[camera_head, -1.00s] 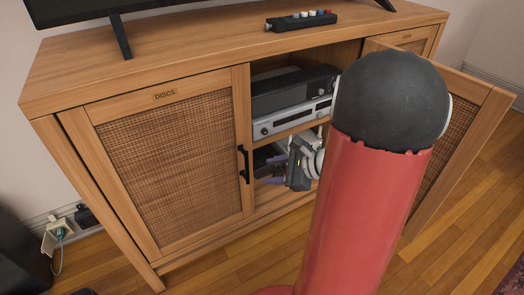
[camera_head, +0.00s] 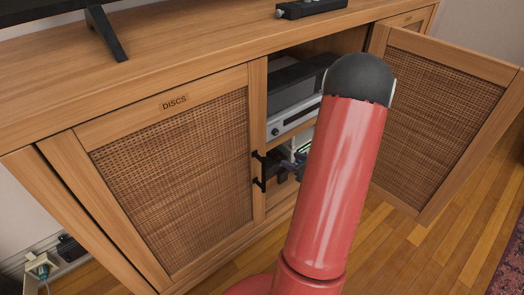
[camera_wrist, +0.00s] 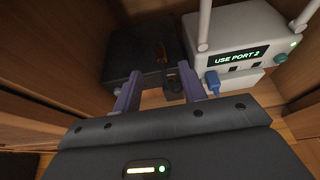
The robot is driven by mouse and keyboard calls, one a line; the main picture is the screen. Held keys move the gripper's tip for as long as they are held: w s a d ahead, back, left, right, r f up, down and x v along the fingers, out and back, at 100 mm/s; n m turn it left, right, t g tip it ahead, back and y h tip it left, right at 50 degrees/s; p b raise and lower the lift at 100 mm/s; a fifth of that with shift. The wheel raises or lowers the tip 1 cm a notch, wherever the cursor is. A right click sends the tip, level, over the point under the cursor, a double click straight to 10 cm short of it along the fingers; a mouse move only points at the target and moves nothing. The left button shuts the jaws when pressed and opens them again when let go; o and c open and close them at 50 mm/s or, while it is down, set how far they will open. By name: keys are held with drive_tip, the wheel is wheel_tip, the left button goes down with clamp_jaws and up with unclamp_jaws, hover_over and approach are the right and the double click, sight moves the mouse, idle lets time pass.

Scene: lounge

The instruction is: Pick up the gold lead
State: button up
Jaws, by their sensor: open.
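In the wrist view my gripper (camera_wrist: 160,88) is open, with its two purple-grey fingers pointing into the cabinet. Between and just beyond the fingertips is a small dark connector-like piece (camera_wrist: 173,88). A thin orange-brown strand (camera_wrist: 162,53), which may be the gold lead, runs above it against a black box (camera_wrist: 130,58). I see nothing held between the fingers. To the right is a white router (camera_wrist: 238,38) reading "USE PORT 2", with a blue plug (camera_wrist: 212,83) at its front. In the head view my arm hides most of the gripper and the lead.
The wooden cabinet's left door (camera_head: 170,170), labelled DISCS, is shut. The right door (camera_head: 440,110) stands open. A silver-fronted device (camera_head: 293,118) sits on the shelf above. Cabinet walls lie close around the gripper.

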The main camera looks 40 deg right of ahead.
sight(277, 155)
drive_tip(key=x, duration=0.3)
drive_tip(key=b+x, duration=0.1)
drive_tip(key=x, duration=0.3)
drive_tip(key=shift+w+f, duration=0.15)
drive_tip(key=shift+f, duration=0.2)
clamp_jaws()
drive_tip(key=shift+r, duration=0.1)
